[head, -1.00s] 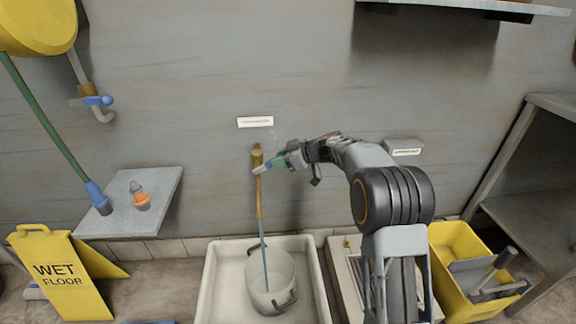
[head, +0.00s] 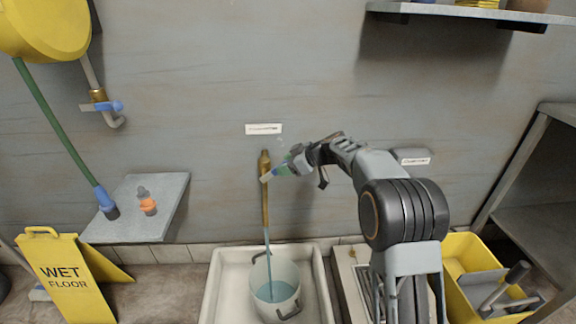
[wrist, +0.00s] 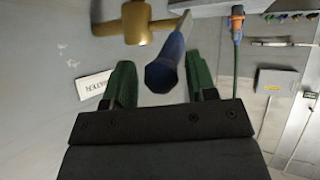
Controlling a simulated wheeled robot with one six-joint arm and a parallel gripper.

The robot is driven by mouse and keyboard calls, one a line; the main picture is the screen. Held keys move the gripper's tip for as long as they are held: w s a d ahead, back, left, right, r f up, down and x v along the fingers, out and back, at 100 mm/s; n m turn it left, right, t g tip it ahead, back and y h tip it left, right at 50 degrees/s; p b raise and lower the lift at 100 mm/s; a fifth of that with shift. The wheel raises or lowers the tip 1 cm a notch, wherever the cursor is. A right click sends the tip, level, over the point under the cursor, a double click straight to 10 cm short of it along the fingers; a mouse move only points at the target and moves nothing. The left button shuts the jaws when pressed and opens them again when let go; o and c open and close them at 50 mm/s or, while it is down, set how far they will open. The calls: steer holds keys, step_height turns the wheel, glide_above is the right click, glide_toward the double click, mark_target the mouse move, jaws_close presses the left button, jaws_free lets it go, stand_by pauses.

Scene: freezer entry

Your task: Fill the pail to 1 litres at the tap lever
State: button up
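The brass tap (head: 265,165) on the grey wall runs a thin blue stream down into the pail (head: 287,273). The pale pail stands upright in the white sink basin (head: 222,286), its handle hanging to one side, with blue water inside. Its level marks are too small to read. My gripper (head: 279,169) is beside the tap's upper part. In the wrist view, its green fingers stand apart on both sides of the blue lever (wrist: 163,68), with a gap on each side. The brass tap body (wrist: 138,22) is just beyond. The pail is outside the wrist view.
A grey side shelf (head: 125,220) at left holds a small orange-and-grey item (head: 148,206). A yellow wet floor sign (head: 72,275) stands below it. A yellow mop bucket (head: 462,255) and a metal rack (head: 545,185) are at right. A shelf (head: 470,12) juts out above.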

steer(key=shift+o, duration=0.4)
steer(key=p+v, duration=0.1)
steer(key=v, duration=1.2)
steer(key=shift+d+r+p, duration=0.15)
steer(key=shift+d+p, duration=0.2)
steer(key=shift+p, duration=0.05)
steer(key=shift+s, duration=0.15)
